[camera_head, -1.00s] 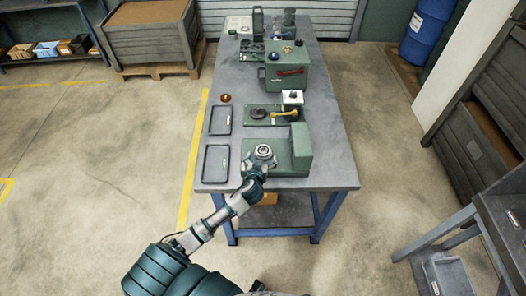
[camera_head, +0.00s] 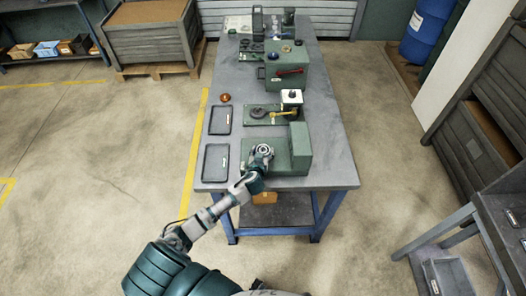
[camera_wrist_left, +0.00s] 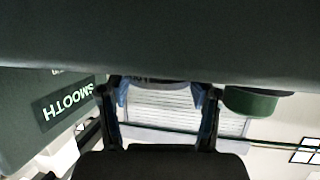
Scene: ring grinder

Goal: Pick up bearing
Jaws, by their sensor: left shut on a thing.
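The bearing (camera_head: 264,149) is a small light metal ring with a dark centre. In the head view it shows at the tip of my left gripper (camera_head: 262,155), above the flat base of the green machine at the table's near end. My left gripper is shut on the bearing, and its fingers hide part of the ring. In the left wrist view the two fingers (camera_wrist_left: 160,100) stand either side of a pale, dark-topped rounded edge, mostly hidden by a dark surface above. I cannot tell whether the bearing touches the base. My right gripper is not in view.
The green machine's upright block (camera_head: 300,148) stands just right of the gripper. Two dark trays (camera_head: 215,160) lie left. A plate with a yellow lever (camera_head: 284,113) and a green box with a red handle (camera_head: 288,72) stand behind. The table's right strip is clear.

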